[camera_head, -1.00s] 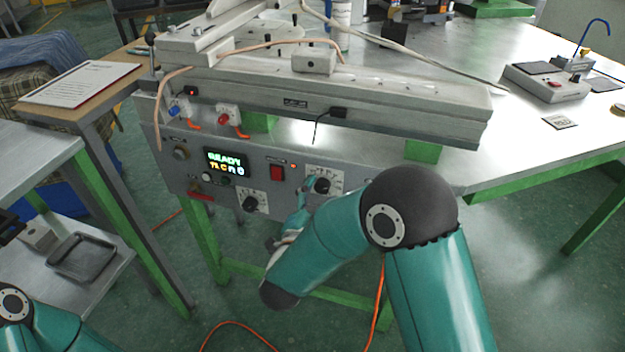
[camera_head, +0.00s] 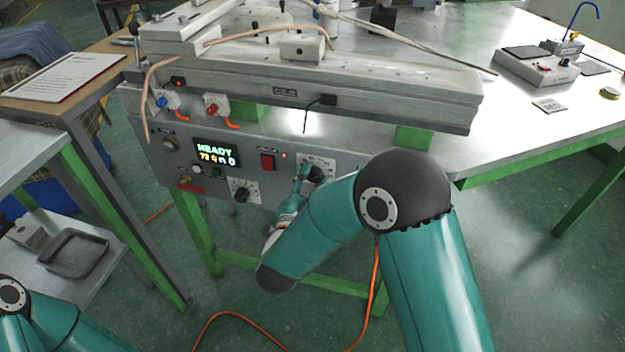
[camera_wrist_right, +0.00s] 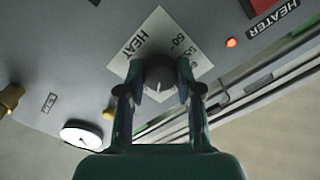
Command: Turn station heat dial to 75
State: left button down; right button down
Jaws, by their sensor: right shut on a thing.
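The heat dial, a dark round knob (camera_wrist_right: 159,73) on a white plate marked HEAT (camera_wrist_right: 140,42), is at the centre of the right wrist view. My right gripper (camera_wrist_right: 160,92) is shut on it, with one finger on each side. In the head view, the dial (camera_head: 316,172) is at the right of the grey station panel, partly behind my right gripper (camera_head: 306,174). The dial's pointer setting is hard to read.
A red switch (camera_head: 268,162) and a lit indicator (camera_head: 284,155) sit left of the heat dial. Another dial (camera_head: 241,193) is lower left on the panel. The long station body (camera_head: 400,95) overhangs above. An orange cable (camera_head: 372,290) hangs below my right arm.

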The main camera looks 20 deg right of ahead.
jog(key=shift+f+n, duration=0.15)
jog(key=shift+n, duration=0.75)
jog(key=c, duration=0.8)
grip_release()
jog(key=shift+o, duration=0.2)
jog(key=shift+s, duration=0.1)
jog(key=v, duration=1.2)
